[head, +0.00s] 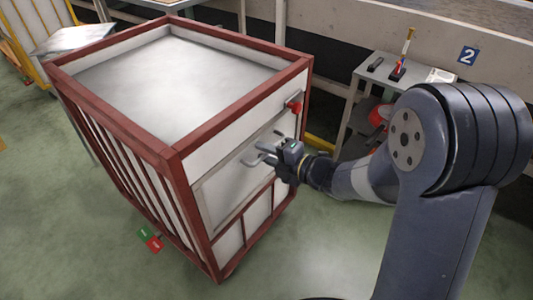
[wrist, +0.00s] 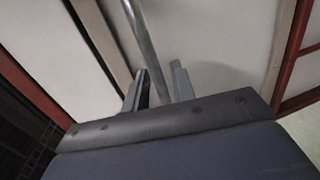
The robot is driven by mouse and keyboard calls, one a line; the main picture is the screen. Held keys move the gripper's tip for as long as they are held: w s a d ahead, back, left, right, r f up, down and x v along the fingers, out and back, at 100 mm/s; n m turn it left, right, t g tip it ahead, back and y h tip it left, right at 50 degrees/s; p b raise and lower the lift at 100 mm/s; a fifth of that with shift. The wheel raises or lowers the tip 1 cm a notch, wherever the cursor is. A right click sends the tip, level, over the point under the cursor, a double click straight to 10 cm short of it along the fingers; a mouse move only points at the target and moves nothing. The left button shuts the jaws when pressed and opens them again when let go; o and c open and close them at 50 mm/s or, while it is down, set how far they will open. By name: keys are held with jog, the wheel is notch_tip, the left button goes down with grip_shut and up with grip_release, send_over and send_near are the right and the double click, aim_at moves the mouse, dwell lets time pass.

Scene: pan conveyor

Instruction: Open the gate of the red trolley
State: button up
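The red trolley (head: 185,155) stands left of centre in the head view, a red-framed box with white panels and an open top. Its gate (head: 222,190) is the panel facing my arm and looks closed. A red knob (head: 294,106) sits at the gate side's upper right corner. My gripper (head: 262,155) is at the gate's upper right part, fingers pointing toward the panel. In the wrist view a metal bar (wrist: 142,35) runs down between the two fingers (wrist: 162,85). The fingers stand apart on either side of it. Whether they touch the bar is unclear.
A small grey table (head: 375,77) with tools stands behind my arm. A low wall with a blue "2" sign (head: 467,56) runs along the back. A green and red tag (head: 150,238) shows low beside the trolley. The green floor in front is clear.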

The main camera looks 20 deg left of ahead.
jog(key=shift+c, duration=0.5)
grip_shut()
jog(key=shift+d, duration=0.15)
